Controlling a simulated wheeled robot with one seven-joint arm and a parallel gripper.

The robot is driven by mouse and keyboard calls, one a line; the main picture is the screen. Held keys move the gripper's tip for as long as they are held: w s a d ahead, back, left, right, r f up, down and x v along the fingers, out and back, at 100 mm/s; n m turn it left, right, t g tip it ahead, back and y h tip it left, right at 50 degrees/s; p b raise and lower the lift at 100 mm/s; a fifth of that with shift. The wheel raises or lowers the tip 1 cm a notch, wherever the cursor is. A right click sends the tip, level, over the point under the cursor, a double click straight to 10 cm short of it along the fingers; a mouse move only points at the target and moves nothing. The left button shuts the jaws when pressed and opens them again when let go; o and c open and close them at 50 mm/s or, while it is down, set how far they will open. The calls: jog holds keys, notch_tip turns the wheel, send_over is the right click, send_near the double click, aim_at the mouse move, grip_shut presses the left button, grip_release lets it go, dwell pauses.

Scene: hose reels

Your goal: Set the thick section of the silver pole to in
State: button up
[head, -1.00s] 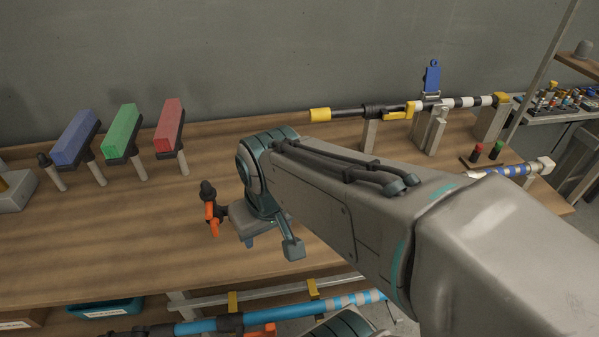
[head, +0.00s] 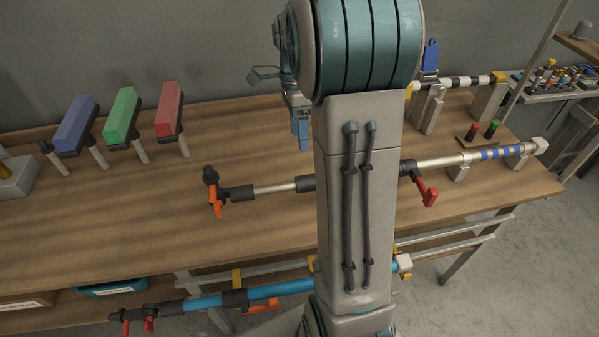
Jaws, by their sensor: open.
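The silver pole (head: 270,189) lies left to right along the front of the bench. At its left end are black fittings and an orange lever (head: 216,198). A dark clamp with a red lever (head: 428,194) sits right of the middle. The thicker section (head: 440,161) runs on to the right, with blue and white bands and a pale end cap. My upright arm hides the middle of the pole. My gripper (head: 299,125) is open, left of the arm, and looks to be above the bench behind the pole. Its fingers are partly hidden and look empty.
A black pole with white bands (head: 468,82) stands on supports behind. A blue pole (head: 210,302) is below the bench's front edge. Blue (head: 76,124), green (head: 122,115) and red (head: 169,108) blocks stand at back left. Red and green buttons (head: 482,133) are at right.

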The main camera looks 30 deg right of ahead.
aim_at(303, 177)
jog(key=p+x, duration=0.1)
jog(key=x, duration=1.2)
jog(key=shift+s+d+f, duration=0.1)
jog(key=shift+s+f, duration=0.05)
jog(key=shift+f, duration=0.25)
